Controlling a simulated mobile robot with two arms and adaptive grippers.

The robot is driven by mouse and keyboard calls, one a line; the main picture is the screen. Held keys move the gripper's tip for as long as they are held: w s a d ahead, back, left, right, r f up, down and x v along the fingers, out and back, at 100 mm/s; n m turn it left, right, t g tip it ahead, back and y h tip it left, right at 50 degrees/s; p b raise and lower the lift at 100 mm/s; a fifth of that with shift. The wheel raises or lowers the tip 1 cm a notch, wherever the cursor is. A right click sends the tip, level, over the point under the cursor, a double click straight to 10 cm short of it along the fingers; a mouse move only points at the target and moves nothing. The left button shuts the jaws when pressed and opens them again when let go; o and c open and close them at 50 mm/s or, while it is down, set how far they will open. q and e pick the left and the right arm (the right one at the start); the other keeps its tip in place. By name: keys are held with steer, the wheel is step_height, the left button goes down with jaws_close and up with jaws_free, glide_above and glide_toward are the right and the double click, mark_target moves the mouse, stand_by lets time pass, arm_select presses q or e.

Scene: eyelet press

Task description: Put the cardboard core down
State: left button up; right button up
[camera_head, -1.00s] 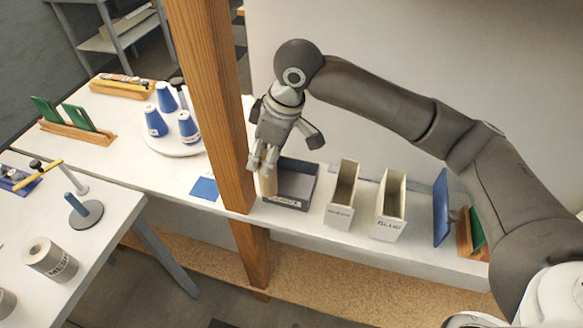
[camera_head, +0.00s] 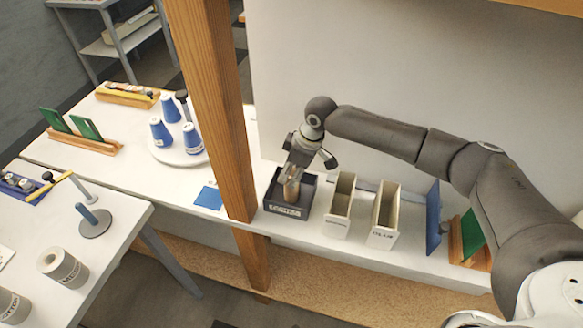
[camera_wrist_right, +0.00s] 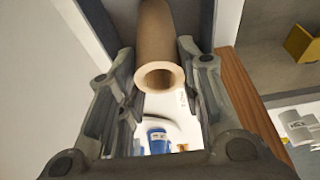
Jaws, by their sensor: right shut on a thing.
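The tan cardboard core (camera_head: 291,191) is a small hollow tube. My right gripper (camera_head: 293,177) is shut on it, with the fingers pointing down. In the head view the core is over the opening of a dark open box (camera_head: 285,211) with a pale label on its front. I cannot tell whether the core's lower end touches the box floor. In the right wrist view the core (camera_wrist_right: 155,35) lies between the two fingers of my right gripper (camera_wrist_right: 158,58), its round open end facing the camera. My left gripper is not in view.
Two narrow cream bins (camera_head: 338,215) and a blue upright panel (camera_head: 433,218) stand right of the box. A wooden post (camera_head: 215,110) rises to its left, near a blue card (camera_head: 208,197). A white round stand with blue cones (camera_head: 161,132) is farther left.

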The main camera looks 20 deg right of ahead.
steer(key=shift+f, duration=0.1)
steer(key=shift+f, duration=0.1)
steer(key=o, duration=1)
steer(key=shift+o, duration=0.2)
steer(key=b+v, duration=0.3)
steer(key=v, duration=0.9)
steer(key=shift+r, duration=0.2)
steer(key=shift+w, duration=0.1)
